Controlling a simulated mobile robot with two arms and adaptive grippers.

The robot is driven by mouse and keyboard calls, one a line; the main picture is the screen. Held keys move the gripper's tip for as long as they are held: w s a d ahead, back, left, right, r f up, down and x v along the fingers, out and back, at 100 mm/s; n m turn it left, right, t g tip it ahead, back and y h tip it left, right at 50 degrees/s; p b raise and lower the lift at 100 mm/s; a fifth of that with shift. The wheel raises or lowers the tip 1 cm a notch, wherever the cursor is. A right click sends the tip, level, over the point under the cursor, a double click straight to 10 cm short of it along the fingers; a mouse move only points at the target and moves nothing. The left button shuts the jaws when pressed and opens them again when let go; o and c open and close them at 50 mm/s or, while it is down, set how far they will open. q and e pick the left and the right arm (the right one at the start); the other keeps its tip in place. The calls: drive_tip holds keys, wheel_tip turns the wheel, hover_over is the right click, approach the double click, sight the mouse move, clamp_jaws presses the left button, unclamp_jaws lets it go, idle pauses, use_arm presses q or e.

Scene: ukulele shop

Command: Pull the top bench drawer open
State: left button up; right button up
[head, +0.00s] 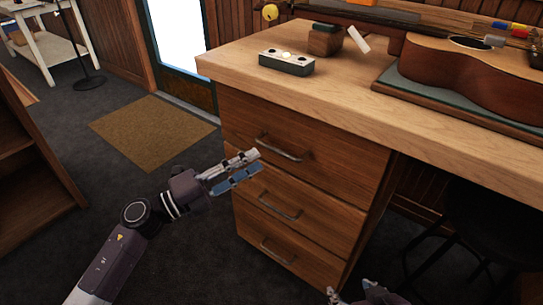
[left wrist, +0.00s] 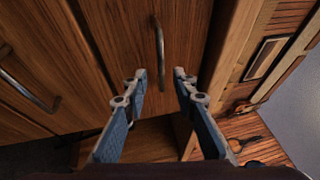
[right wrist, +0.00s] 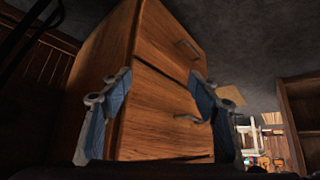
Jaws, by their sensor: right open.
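The wooden bench (head: 225,62) has a stack of drawers under its left end. The top bench drawer (head: 325,150) looks flush with the others, with a curved metal handle (head: 278,148) on its front. My left gripper (head: 250,166) is open and empty, just left of that handle in the head view. In the left wrist view, a handle (left wrist: 160,66) stands upright in the picture, beyond and between the open left fingertips (left wrist: 158,74). My right gripper (head: 360,292) is low at the bottom edge; its spread, empty fingers (right wrist: 160,78) face the drawer stack in the right wrist view.
Two lower drawers have handles (head: 281,207) (head: 277,252). On the bench top are a ukulele (head: 470,70) on a green mat (head: 440,95) and a small grey-sided block (head: 286,63). A dark stool (head: 485,225) stands under the bench at right. Floor left of the drawers is free around a mat (head: 152,130).

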sight(276, 150)
use_arm(q)
drive_tip(key=shift+x, duration=3.7)
use_arm(e)
drive_tip(key=shift+w+a+r+t, duration=0.2)
drive_tip(key=shift+w+r+t, duration=0.1)
drive_tip(key=shift+w+r, duration=0.2)
drive_tip(key=shift+w+a+r+t, duration=0.15)
drive_tip(key=shift+w+r+t, duration=0.2)
drive_tip(key=shift+w, duration=0.25)
use_arm(q)
clamp_jaws()
